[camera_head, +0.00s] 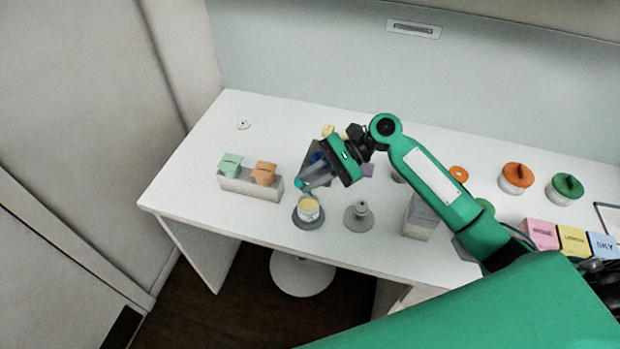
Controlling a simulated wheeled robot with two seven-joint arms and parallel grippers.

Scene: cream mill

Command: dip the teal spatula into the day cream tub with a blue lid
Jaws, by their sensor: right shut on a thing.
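My right gripper (314,177) reaches in from the right over the table and is shut on the teal spatula (299,184). Only the spatula's small teal end shows, at the fingertips. An open tub with pale yellow content (308,206) stands on a round grey base just below and right of that end in the picture. The spatula end appears apart from the tub, up and left of its rim. A blue patch (318,158) shows beside the gripper; I cannot tell whether it is the blue lid. My left gripper is not in view.
A grey holder (233,184) with a green and an orange block stands left of the tub. A grey round stand (358,215) is to its right. The table's left end is mostly clear.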

